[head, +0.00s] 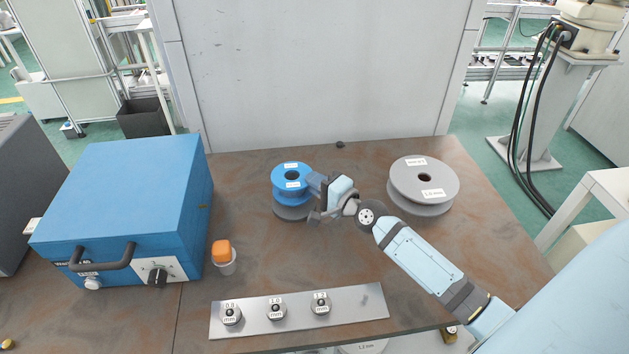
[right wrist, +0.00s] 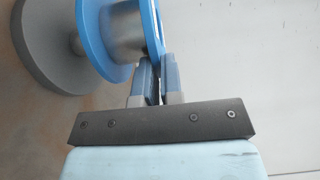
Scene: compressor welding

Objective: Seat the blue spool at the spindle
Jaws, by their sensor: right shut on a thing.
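The blue spool (head: 291,171) has two blue flanges, white labels and a dark centre hole. It is at the back middle of the table, above a grey disc (head: 291,212). The right wrist view shows the spool's blue flange (right wrist: 101,42) apart from the grey disc (right wrist: 42,45), with a short metal post (right wrist: 77,44) between them, probably the spindle. The upper part of the post is hidden by the spool. My right gripper (head: 314,184) reaches in from the right and is shut on the spool's edge; its fingers (right wrist: 157,72) show in the right wrist view. My left gripper is out of view.
A grey spool (head: 424,185) lies right of my right gripper. A blue box (head: 125,195) with a handle fills the left. An orange-topped cup (head: 222,254) stands beside it. A metal plate (head: 255,319) with labelled round pieces lies in front. A pale panel (head: 320,75) stands behind the table.

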